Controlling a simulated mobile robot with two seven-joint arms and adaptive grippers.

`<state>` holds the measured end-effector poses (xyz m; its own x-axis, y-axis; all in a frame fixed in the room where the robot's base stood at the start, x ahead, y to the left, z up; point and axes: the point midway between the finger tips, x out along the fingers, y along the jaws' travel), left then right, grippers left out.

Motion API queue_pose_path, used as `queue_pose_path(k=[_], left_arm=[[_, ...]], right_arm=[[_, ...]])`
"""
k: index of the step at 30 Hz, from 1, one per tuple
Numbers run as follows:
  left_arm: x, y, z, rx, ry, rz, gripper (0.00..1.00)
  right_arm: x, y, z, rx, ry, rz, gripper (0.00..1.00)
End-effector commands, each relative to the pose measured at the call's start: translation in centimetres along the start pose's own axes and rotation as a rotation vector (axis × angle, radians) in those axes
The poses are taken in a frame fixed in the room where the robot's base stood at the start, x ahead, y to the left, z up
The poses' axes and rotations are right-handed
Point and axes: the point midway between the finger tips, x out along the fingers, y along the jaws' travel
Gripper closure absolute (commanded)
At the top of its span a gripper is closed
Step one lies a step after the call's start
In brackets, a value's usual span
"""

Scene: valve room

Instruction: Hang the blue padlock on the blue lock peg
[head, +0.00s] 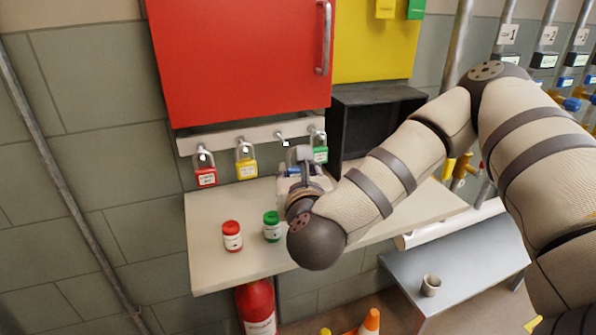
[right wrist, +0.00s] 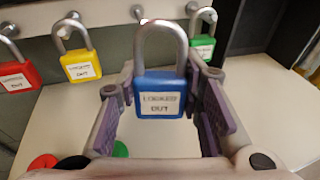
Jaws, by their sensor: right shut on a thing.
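My right gripper (head: 300,178) is in front of the lock rail, above the shelf. In the right wrist view its fingers (right wrist: 160,98) are shut on the blue padlock (right wrist: 158,92), which is upright with its grey shackle on top and a "LOCKED OUT" label facing me. In the head view the gripper largely hides the padlock's body. A bare peg (head: 281,138) sticks out between the yellow and green padlocks; it also shows in the right wrist view (right wrist: 138,12), beyond and left of the shackle. The padlock appears apart from it. My left gripper is not in view.
Red (head: 205,174), yellow (head: 246,166) and green (head: 320,152) padlocks hang on the rail (head: 225,138) under a red cabinet (head: 240,60). A red-capped jar (head: 232,237) and a green-capped jar (head: 272,228) stand on the shelf (head: 205,265). A dark open box (head: 370,120) is right.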

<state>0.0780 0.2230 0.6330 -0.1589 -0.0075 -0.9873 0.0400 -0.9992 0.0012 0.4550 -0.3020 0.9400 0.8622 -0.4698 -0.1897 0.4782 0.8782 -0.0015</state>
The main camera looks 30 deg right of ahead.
Motion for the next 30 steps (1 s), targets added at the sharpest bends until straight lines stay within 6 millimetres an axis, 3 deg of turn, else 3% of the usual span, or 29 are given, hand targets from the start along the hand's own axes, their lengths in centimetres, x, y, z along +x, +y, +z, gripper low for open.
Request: queue_pose_path(k=[30], left_arm=[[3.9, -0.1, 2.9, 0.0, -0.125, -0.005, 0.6]], right_arm=[[7.4, 2.0, 0.2, -0.002, 0.001, 0.0, 0.98]])
